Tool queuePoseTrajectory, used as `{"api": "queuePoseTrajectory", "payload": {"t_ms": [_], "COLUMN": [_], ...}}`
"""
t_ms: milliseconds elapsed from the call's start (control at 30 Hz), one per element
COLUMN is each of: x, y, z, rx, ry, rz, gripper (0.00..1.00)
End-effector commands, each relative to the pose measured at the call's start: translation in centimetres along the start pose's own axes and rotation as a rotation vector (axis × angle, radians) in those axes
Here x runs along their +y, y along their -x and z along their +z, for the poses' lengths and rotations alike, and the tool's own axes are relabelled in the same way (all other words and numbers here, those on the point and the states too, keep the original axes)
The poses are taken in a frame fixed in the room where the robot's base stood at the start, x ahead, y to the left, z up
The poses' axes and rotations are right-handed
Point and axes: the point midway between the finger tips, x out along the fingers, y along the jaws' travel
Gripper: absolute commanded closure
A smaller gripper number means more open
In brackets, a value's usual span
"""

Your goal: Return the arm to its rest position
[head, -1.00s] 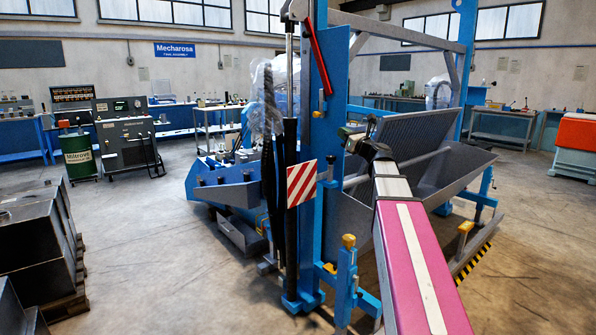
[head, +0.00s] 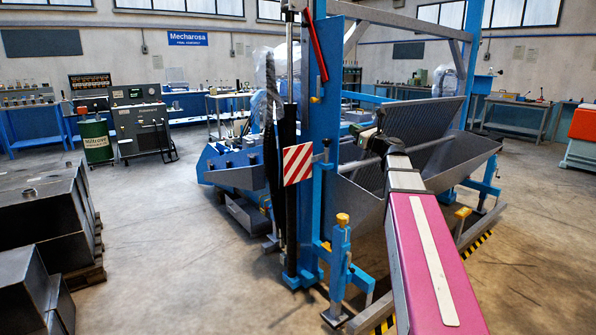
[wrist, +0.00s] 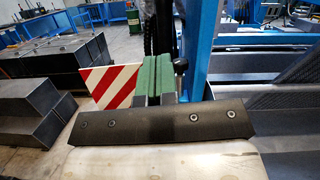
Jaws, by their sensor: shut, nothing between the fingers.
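My arm, with its pink and white link, reaches from the lower right of the head view toward the blue and grey sieve machine (head: 312,215). My gripper (head: 362,130) is small and partly hidden by my wrist there, in front of the grey sieve screen (head: 425,130). In the wrist view my gripper (wrist: 162,62) shows two green fingers side by side, shut with nothing between them. Beyond the fingers are a red and white striped plate (wrist: 110,85) and a blue post (wrist: 198,50). I cannot tell how far the fingers are from the post.
Dark metal bins (head: 45,215) stand on a pallet at the left. A green drum (head: 96,142) and a grey control cabinet (head: 142,132) stand farther back. A yellow-topped blue stand (head: 341,265) is close to my arm. The floor between bins and machine is clear.

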Motion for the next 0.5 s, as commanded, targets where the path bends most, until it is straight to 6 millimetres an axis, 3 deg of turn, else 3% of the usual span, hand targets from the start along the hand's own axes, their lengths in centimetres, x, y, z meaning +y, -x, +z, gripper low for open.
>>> {"api": "queuePoseTrajectory", "payload": {"t_ms": [267,500], "x": [3.0,7.4], "y": [0.9,3.1], "z": [-5.6,-13.5], "rx": [0.137,0.321], "ry": [0.201,0.490], "rz": [0.076,0.237], "gripper": [1.00,1.00]}}
